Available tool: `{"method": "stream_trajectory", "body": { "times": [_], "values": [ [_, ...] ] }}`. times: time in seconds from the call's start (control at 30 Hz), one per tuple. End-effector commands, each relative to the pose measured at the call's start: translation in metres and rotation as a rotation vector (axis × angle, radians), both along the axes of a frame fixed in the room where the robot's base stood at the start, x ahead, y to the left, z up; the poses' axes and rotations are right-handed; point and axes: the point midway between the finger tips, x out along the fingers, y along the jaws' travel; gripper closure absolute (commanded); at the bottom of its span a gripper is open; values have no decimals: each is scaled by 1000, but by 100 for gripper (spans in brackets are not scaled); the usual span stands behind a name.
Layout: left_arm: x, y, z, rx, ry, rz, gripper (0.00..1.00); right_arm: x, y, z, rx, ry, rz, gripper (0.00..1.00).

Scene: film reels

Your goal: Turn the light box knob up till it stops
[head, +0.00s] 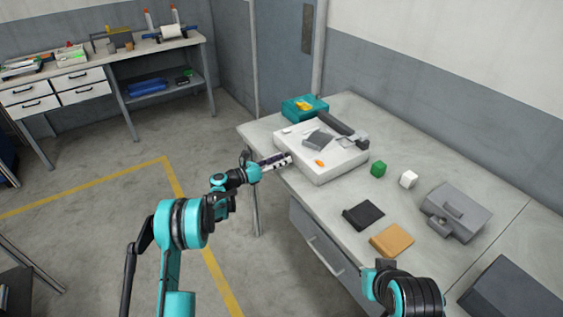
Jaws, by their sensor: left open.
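The light box looks to be the low white box (335,165) on the grey workbench, with several small things on its top. I cannot make out its knob; it may be hidden or too small to tell. My left gripper (288,160) is open at the box's left front edge, its fingers pointing right at the box. I cannot tell whether it touches the box. Part of my right arm shows at the bottom right, but its gripper does not show.

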Motion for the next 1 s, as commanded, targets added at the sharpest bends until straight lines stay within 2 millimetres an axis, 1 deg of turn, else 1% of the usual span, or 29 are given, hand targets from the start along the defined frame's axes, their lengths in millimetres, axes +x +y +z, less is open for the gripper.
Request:
{"method": "stream_trajectory", "body": {
  "times": [0.1, 0.33, 0.37, 0.4, 0.47, 0.5, 0.53, 0.77, 1.0],
  "values": [
    [3, -5, 0, 1, -1, 0, 56, 0, 0, -2, 0, 0, 0, 100],
    [4, -5, 1, 1, -1, 0, 56, 0, 0, -2, 0, 0, 0, 100],
    [4, -5, 1, 1, -1, 0, 61, 0, 0, -2, 0, 0, 0, 100],
    [4, -5, 1, 1, -1, 0, 72, 0, 0, -2, 0, 0, 0, 100],
    [4, -5, 1, 1, -1, 0, 87, 0, 0, -2, 0, 0, 0, 100],
    [4, -5, 1, 1, -1, 0, 98, 0, 0, -2, 0, 0, 0, 100],
    [4, -5, 1, 1, -1, 0, 100, 0, 0, -2, 0, 0, 0, 100],
    [4, -5, 1, 4, -6, 0, 100, 0, 0, -2, 0, 0, 0, 100],
    [4, -5, 0, 46, -63, 0, 100, 0, 0, -4, 0, 0, 0, 100]
  ]
}}
